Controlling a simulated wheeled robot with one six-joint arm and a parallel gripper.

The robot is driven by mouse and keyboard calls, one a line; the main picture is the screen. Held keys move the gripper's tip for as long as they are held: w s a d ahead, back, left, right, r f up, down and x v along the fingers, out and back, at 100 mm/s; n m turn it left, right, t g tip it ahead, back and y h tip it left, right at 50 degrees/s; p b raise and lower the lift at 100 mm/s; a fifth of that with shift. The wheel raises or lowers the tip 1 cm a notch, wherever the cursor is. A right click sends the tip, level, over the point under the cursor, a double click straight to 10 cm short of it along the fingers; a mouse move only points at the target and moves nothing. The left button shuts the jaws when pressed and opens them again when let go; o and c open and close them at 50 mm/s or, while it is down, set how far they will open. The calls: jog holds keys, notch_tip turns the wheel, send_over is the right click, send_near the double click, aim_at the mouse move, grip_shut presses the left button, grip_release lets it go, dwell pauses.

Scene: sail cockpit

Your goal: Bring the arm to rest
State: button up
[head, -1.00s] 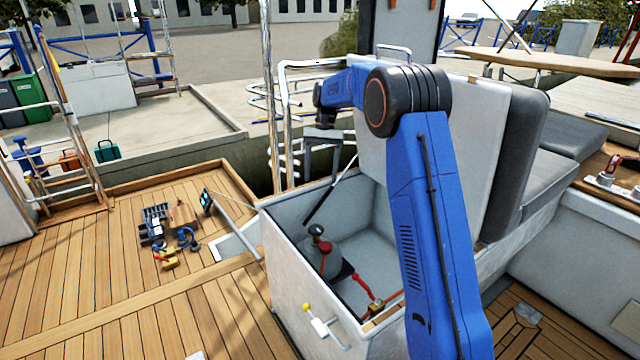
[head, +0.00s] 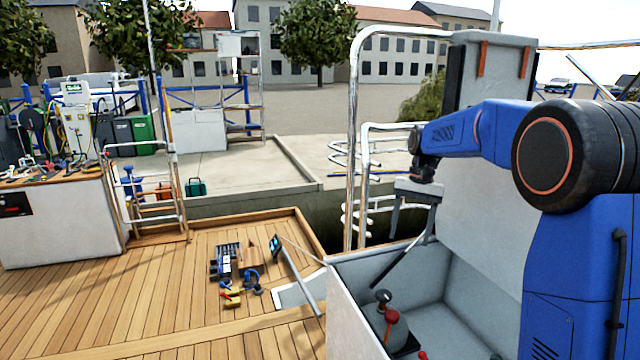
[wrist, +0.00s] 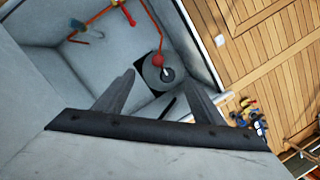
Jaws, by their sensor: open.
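My gripper (head: 410,228) hangs from my blue arm, pointing down above the open white locker (head: 345,300). In the wrist view my gripper (wrist: 160,95) shows its two fingers spread apart with nothing between them. Below it in the locker is a dark round-topped fitting (head: 383,296) with a red handle (head: 391,318). The same fitting shows in the wrist view (wrist: 160,72), beyond the fingertips and apart from them. A thin dark strut (head: 400,262) slants near the fingers.
The raised locker lid (head: 480,225) stands behind my arm. Steel rails (head: 352,150) rise beside the locker. A white cabinet (head: 60,225) stands far left. Much of the deck is clear.

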jog(key=s+r+n+t, duration=0.15)
jog(key=s+r, duration=0.25)
jog(key=s, duration=0.8)
jog(key=s+d+f+n+t, duration=0.1)
jog(key=s+f, duration=0.3)
jog(key=s, duration=1)
jog(key=s+d+f+n+t+h, duration=0.1)
jog(key=s+f+t, duration=0.3)
jog(key=s, duration=0.9)
jog(key=shift+s+d+f+n+h, duration=0.15)
jog(key=shift+s+d+n+h, duration=0.2)
jog(key=shift+d+n, duration=0.1)
